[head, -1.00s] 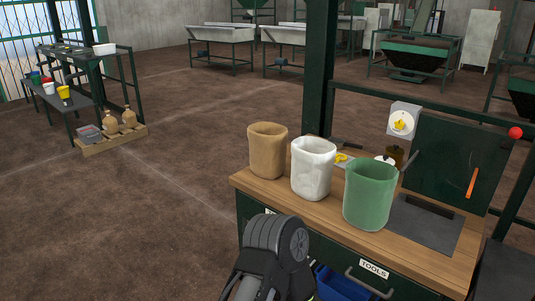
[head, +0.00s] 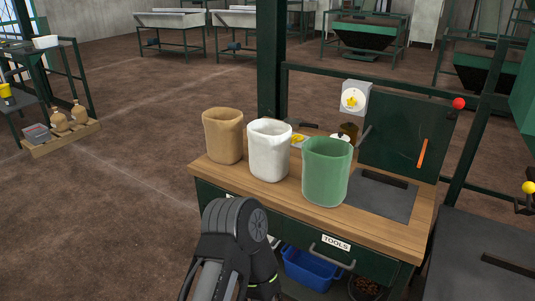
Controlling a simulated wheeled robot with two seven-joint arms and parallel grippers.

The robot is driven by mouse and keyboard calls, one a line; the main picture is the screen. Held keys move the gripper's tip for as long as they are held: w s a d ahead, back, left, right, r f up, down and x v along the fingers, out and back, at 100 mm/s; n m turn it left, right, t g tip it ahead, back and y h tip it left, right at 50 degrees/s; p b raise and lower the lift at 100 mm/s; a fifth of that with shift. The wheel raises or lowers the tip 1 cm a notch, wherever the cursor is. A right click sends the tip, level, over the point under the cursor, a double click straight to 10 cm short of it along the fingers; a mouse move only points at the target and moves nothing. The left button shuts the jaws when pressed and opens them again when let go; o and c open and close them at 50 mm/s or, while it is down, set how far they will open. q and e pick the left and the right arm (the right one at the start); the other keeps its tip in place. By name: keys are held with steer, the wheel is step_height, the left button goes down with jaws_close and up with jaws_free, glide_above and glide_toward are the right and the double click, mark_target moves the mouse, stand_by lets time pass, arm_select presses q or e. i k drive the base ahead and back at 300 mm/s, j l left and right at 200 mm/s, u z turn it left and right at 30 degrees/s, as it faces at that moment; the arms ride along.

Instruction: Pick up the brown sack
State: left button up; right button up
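The brown sack (head: 223,137) stands upright and open-topped at the left end of the wooden workbench (head: 385,229). A white sack (head: 269,151) stands just to its right, and a green sack (head: 326,172) stands further right and nearer the front edge. A dark arm of mine rises from the bottom of the head view, in front of the bench and below the sacks. I cannot make out gripper fingers on it. It appears apart from the brown sack. No other arm shows.
A dark panel with an orange handle (head: 422,153) stands at the bench's back right. A green post (head: 285,70) rises behind the sacks. A blue bin (head: 308,268) sits under the bench. Open floor (head: 120,200) lies to the left, with a low pallet (head: 62,139) beyond.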

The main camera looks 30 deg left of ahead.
mark_target(223, 126)
steer(key=u, duration=1.4)
steer(key=z, duration=0.65)
steer(key=i+j+z, duration=0.15)
steer(key=j+z, duration=0.25)
steer(key=i+j+z, duration=0.1)
steer(key=z, duration=0.35)
steer(key=j+z, duration=0.85)
steer(key=j, duration=0.5)
steer(key=k+j+z, duration=0.1)
steer(key=j, duration=0.85)
steer(key=k+j+z, duration=0.15)
steer(key=j, duration=0.85)
steer(key=k+z, duration=0.05)
